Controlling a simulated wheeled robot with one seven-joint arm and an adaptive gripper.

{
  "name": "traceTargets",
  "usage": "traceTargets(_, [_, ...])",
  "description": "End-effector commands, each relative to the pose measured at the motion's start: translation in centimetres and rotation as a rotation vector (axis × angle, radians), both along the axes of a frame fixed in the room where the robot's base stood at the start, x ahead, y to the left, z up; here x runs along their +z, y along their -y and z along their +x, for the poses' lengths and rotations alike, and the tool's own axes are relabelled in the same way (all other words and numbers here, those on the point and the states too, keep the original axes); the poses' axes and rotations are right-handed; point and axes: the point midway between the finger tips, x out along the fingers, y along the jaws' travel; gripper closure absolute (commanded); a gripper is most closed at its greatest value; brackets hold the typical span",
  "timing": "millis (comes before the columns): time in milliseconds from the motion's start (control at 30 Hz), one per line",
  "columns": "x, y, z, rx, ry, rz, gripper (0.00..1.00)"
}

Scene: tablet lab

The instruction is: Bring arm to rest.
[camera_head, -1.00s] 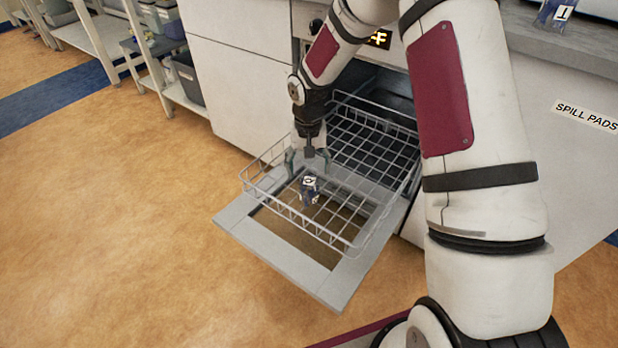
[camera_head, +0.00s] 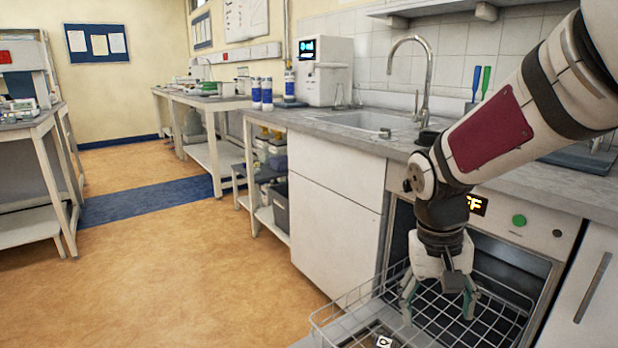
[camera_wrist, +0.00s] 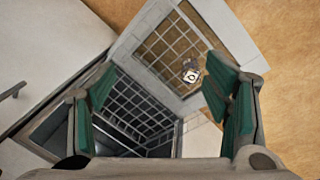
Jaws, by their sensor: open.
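My gripper (camera_head: 438,306) is open and empty, pointing down above the pulled-out wire rack (camera_head: 335,316) of the washer under the counter. In the wrist view its green-padded fingers (camera_wrist: 168,108) stand wide apart with nothing between them. A small item with a white-and-black marked top (camera_wrist: 190,76) sits in the rack, ahead of and apart from the fingers. It also shows at the bottom edge of the head view (camera_head: 384,341), partly cut off. My arm reaches in from the upper right.
The washer's door (camera_wrist: 222,32) is folded down under the rack. The counter (camera_head: 350,135) with a sink (camera_head: 375,122), a tall faucet (camera_head: 432,75) and a white machine (camera_head: 323,72) lies behind my arm. A white cabinet (camera_head: 335,215) stands left of the washer. Floor on the left is clear.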

Motion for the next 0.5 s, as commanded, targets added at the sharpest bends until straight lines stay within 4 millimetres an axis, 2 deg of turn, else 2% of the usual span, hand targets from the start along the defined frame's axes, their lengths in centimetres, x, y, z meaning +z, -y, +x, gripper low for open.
traceTargets(33, [1.4,0.0,-1.8,0.004,0.007,-0.002,0.29])
traceTargets(200, [4.5,-0.2,-7.7,0.024,0.004,0.006,0.29])
traceTargets(333, [6.0,-0.4,-12.4,0.040,0.006,0.027,0.29])
traceTargets(500, [6.8,-1.0,-18.1,0.071,0.006,0.067,0.29])
